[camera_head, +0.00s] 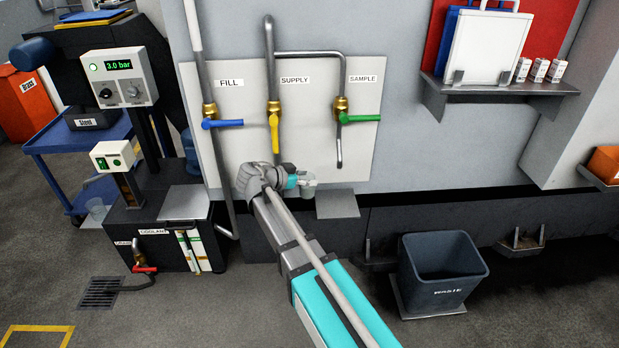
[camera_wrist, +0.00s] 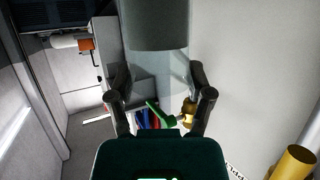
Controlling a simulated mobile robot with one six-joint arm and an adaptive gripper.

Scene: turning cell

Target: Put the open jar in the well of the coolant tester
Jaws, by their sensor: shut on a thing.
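My gripper (camera_head: 296,180) is in front of the grey wall panel, left of the lower end of the SAMPLE pipe. It is shut on a clear jar (camera_head: 309,188), which shows only partly beside it. In the wrist view my gripper (camera_wrist: 160,98) has a black finger on each side of the clear jar (camera_wrist: 158,65). A grey band fills the end of the jar at the top of that picture; I cannot tell whether it is liquid. I cannot make out a coolant tester with a well in either view.
The SAMPLE pipe (camera_head: 339,146) has a green lever (camera_head: 362,118). A small grey shelf (camera_head: 338,204) is below it. SUPPLY (camera_head: 273,128) and FILL (camera_head: 222,124) valves are to the left. A waste bin (camera_head: 440,275) stands right, a COOLANT-labelled machine (camera_head: 150,250) left.

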